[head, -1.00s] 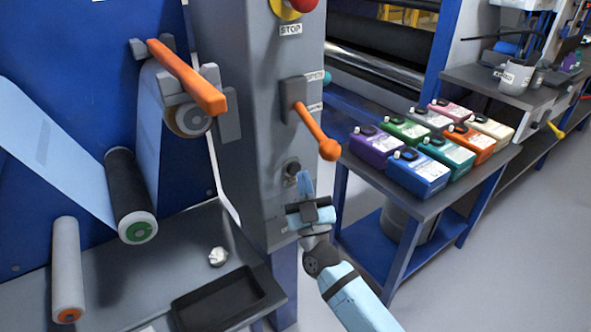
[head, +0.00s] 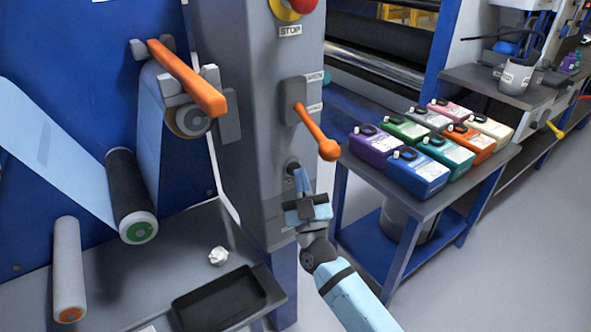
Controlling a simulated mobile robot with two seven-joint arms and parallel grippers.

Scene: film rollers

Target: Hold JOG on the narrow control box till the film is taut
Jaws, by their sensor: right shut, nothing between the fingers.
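The narrow grey control box (head: 262,120) stands upright in the middle, with a STOP label near its top. A dark round button (head: 291,163) sits low on its front; its label is hidden or unreadable. My right gripper (head: 299,178) is shut and empty, its fingertips at this button and covering part of it; I cannot tell if they press it. The light blue film (head: 50,148) comes from the left to the black roller (head: 128,195), then rises to the upper roller (head: 187,115). Both visible runs look straight. My left gripper is not in view.
An orange lever (head: 314,130) juts out just above my right gripper. A red stop button (head: 303,4) is at the top. A crumpled white piece (head: 218,256) and a black tray (head: 228,300) lie on the grey shelf. Coloured jugs (head: 416,170) stand right.

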